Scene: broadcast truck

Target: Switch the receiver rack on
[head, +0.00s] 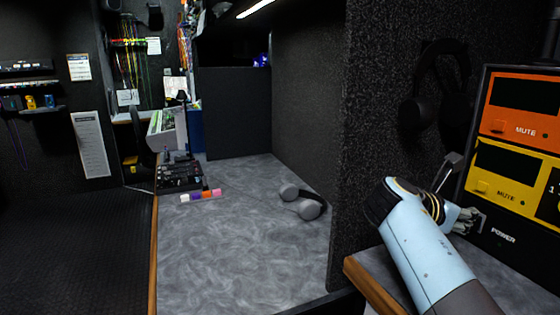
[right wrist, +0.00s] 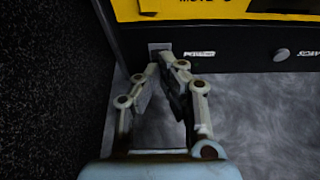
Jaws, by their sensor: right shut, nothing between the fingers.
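The receiver rack (head: 518,192) stands at the right edge of the head view, with an orange unit above a yellow unit and a black bottom panel marked POWER. In the right wrist view the black panel (right wrist: 235,50) shows a small grey power switch (right wrist: 159,47) left of the POWER label. My right gripper (right wrist: 165,63) is shut and empty. Its fingertips are at the lower edge of the switch; I cannot tell if they touch it. In the head view the right gripper (head: 474,219) is at the panel's left end and hides the switch. My left gripper is not in view.
A dark textured partition (head: 350,130) stands left of my right arm, with black headphones (head: 435,90) hanging on it. Grey headphones (head: 304,201) lie on the grey counter (head: 230,260). A round knob (right wrist: 281,55) sits farther right on the rack's panel.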

